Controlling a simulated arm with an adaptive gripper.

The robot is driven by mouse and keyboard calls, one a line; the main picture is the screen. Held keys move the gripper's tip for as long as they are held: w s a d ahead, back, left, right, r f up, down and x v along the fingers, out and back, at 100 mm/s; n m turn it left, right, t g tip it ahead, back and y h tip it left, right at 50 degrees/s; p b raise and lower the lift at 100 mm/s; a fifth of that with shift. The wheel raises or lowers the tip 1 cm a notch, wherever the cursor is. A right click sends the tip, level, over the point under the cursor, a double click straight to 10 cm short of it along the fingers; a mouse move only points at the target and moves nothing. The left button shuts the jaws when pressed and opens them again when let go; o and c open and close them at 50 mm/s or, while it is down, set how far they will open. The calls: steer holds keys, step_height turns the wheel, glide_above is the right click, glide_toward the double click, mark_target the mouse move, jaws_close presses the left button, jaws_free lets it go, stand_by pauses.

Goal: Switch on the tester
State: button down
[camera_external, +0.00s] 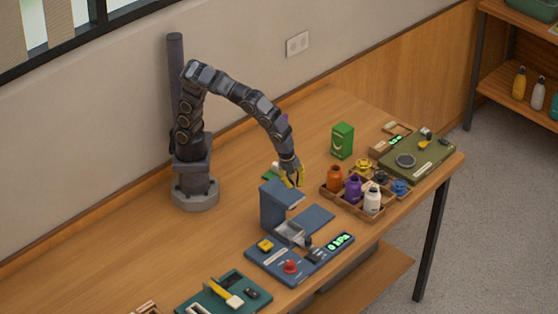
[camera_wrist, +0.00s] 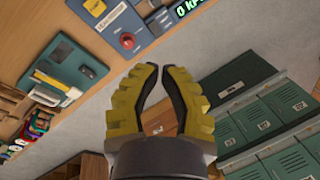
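The blue tester (camera_external: 262,262) stands on the bench, with a lit green display reading 0 kPa (camera_external: 341,243), a red knob (camera_external: 290,266), a yellow part (camera_external: 265,245) and an upright blue column (camera_external: 272,207). In the wrist view, part of its panel (camera_wrist: 112,40) shows at the top with the red knob (camera_wrist: 128,41) and a cut-off display. My gripper (camera_external: 292,180) is above and behind the tester's column, apart from the panel. In the wrist view, my gripper (camera_wrist: 160,69) has its yellow fingertips close together, with nothing between them.
A wooden tray (camera_external: 362,214) of colourful bottles stands right of the tester. An olive board (camera_external: 430,160) with a small green display and a green box (camera_external: 342,141) lie beyond. A teal board (camera_external: 208,304) with a yellow-handled tool is at the front.

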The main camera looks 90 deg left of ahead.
steer(key=s+d+f+m, duration=0.5)
steer(key=d, duration=0.6)
steer(key=m+g+h, duration=0.1)
steer(key=m+h, duration=0.1)
steer(key=m, duration=0.3)
glide_above(252, 294)
steer(key=s+a, duration=0.2)
steer(key=f, duration=0.5)
steer(key=shift+w+d, duration=0.25)
steer(key=f, duration=0.4)
steer(key=w+d+f, duration=0.1)
steer(key=f, duration=0.8)
steer(key=shift+w+d+f, duration=0.25)
steer(key=shift+w+f, duration=0.05)
steer(key=shift+f, duration=0.1)
